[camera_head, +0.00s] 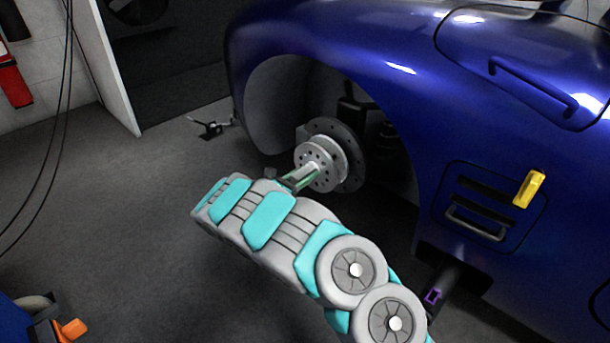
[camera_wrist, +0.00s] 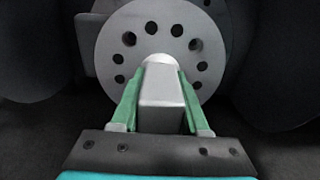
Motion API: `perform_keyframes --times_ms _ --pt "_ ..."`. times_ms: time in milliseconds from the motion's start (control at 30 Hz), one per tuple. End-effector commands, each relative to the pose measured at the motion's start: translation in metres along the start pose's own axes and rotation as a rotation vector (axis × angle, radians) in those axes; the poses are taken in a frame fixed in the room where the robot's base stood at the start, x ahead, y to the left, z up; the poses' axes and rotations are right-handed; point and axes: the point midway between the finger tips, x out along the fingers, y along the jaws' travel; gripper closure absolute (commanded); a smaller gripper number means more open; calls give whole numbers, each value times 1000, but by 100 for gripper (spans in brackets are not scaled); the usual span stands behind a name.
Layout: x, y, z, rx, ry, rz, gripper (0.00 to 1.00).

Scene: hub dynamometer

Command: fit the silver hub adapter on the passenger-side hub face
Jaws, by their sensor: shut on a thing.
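My gripper (camera_head: 298,180) is shut on the silver hub adapter (camera_head: 313,167), a round plate with a ring of holes and a block-like stub. In the wrist view, the green fingers of my gripper (camera_wrist: 158,82) clasp the sides of the stub, and the adapter's plate (camera_wrist: 138,60) faces away beyond them. The plate is in front of the hub and brake disc (camera_head: 350,143) in the blue car's wheel arch. It overlaps the hub face in the picture and looks roughly parallel to it. The hub face is mostly hidden behind it; I cannot tell whether they touch.
The blue car body (camera_head: 330,50) arches closely over and around the hub. A yellow object (camera_head: 529,188) sits on the car's side near a vent, and a purple-marked part (camera_head: 432,297) is low at right. Open grey floor (camera_head: 120,230) lies to the left.

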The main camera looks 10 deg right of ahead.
Motion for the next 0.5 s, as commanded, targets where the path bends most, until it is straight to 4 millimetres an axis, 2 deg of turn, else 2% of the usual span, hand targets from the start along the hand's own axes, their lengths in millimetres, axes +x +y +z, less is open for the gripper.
perform_keyframes --times_ms 500 --pt "13 0 2 1 -4 0 100"
